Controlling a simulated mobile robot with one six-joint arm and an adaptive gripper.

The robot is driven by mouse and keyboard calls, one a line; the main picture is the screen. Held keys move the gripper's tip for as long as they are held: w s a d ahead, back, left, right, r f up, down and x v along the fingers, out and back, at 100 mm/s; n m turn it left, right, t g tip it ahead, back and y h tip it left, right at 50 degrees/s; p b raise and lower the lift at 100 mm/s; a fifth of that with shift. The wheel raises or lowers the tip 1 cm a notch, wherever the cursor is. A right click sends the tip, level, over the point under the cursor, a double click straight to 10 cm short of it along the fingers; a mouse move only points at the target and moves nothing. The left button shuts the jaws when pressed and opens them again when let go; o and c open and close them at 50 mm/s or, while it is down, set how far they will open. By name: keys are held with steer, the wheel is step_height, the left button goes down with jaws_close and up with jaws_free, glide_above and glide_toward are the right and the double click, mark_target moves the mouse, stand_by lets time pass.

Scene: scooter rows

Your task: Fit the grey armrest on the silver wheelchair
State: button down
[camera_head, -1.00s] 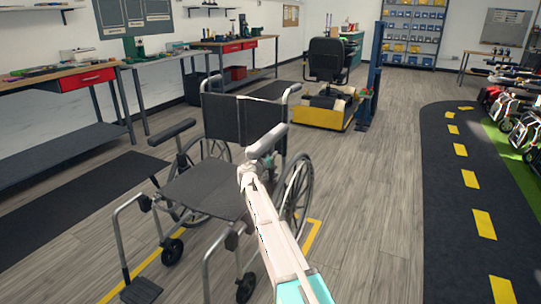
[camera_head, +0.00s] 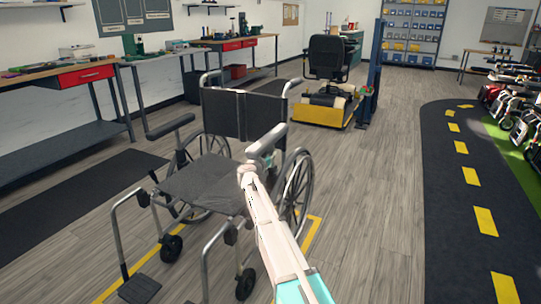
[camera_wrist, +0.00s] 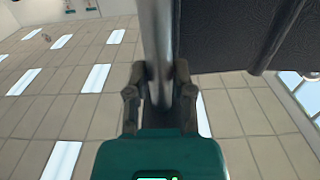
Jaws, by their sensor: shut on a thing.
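The silver wheelchair (camera_head: 246,113) stands upright on the floor at centre left in the head view, with a black seat and backrest. One dark armrest (camera_head: 171,126) is on its left side. My gripper (camera_wrist: 158,85) is shut on the grey armrest (camera_head: 267,140), which is held over the wheelchair's right side, in front of the backrest's right edge. The wrist view shows a grey bar between the fingers and the dark backrest (camera_wrist: 225,35) close on the right. The lower end of the armrest and any contact with the frame are hidden by my arm.
A workbench (camera_head: 60,80) with a red drawer stands along the left wall. A black-seated chair on a yellow base (camera_head: 320,112) stands behind the wheelchair. A dark track (camera_head: 455,200) with yellow dashes lies at right, with scooters beyond. The floor between is clear.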

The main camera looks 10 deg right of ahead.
mark_target(270, 168)
steer(key=shift+f+b, duration=1.45)
steer(key=shift+f, duration=0.05)
steer(key=shift+c, duration=2)
jaws_free()
steer(key=shift+s+a, duration=0.1)
steer(key=v, duration=0.8)
steer(key=shift+s+f, duration=0.1)
steer(key=shift+s, duration=0.1)
steer(key=shift+w+f, duration=0.1)
steer(key=shift+w, duration=0.05)
